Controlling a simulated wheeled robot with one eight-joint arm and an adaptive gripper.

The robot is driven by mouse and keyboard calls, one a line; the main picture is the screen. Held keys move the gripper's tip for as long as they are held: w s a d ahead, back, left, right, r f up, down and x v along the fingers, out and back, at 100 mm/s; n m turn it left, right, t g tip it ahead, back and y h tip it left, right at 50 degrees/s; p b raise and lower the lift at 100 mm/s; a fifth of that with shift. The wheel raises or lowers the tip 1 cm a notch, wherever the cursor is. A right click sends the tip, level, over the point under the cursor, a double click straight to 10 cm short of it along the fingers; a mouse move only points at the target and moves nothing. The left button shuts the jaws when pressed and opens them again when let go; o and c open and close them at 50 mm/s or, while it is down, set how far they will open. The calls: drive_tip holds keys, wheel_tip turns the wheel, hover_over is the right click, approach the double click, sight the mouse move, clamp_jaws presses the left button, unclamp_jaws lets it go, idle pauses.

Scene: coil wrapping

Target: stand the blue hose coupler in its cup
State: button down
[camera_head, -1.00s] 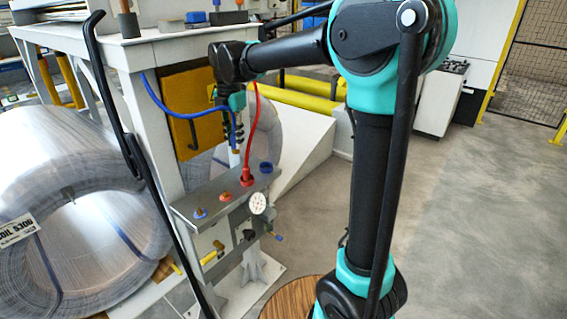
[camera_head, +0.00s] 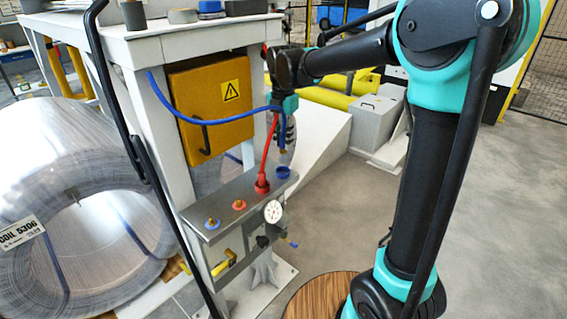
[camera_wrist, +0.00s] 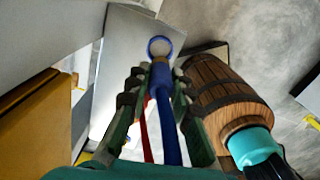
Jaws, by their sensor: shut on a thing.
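My gripper (camera_head: 286,142) is shut on the blue hose coupler (camera_wrist: 160,76), which points down with its brass-coloured end past the fingertips. The blue hose (camera_head: 215,120) arcs from the left to my gripper. The blue cup (camera_head: 283,172) is on the right end of the grey metal shelf, below my gripper. In the wrist view, the cup's round rim (camera_wrist: 160,46) shows just beyond the coupler's tip. The tip looks apart from the cup, though the height between them is hard to tell.
A red coupler with a red hose (camera_head: 264,165) stands beside the blue cup. Two more fittings (camera_head: 239,204) sit on the shelf (camera_head: 215,205) further left. A gauge (camera_head: 273,212) hangs at its front. A yellow cabinet (camera_head: 208,105) stands behind; a wooden barrel (camera_wrist: 215,85) is nearby.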

sight(283, 134)
wheel_tip(283, 134, down, 9)
drive_tip(key=shift+r, duration=0.1)
idle(0.3)
drive_tip(key=c, duration=1.3)
unclamp_jaws()
drive_tip(key=shift+f, duration=0.2)
drive_tip(key=shift+c, duration=0.2)
drive_tip(key=shift+r, duration=0.15)
wheel_tip(283, 134, up, 12)
drive_tip(key=s+d+f+m+t, duration=0.2)
drive_tip(key=s+d+f+m, duration=0.7)
drive_tip(key=d+m, duration=0.3)
drive_tip(key=s+d+f+m+t, duration=0.2)
drive_tip(key=s+d+f+m, duration=0.8)
drive_tip(key=m, duration=0.8)
drive_tip(key=shift+d+f, duration=0.3)
drive_tip(key=shift+d, duration=0.55)
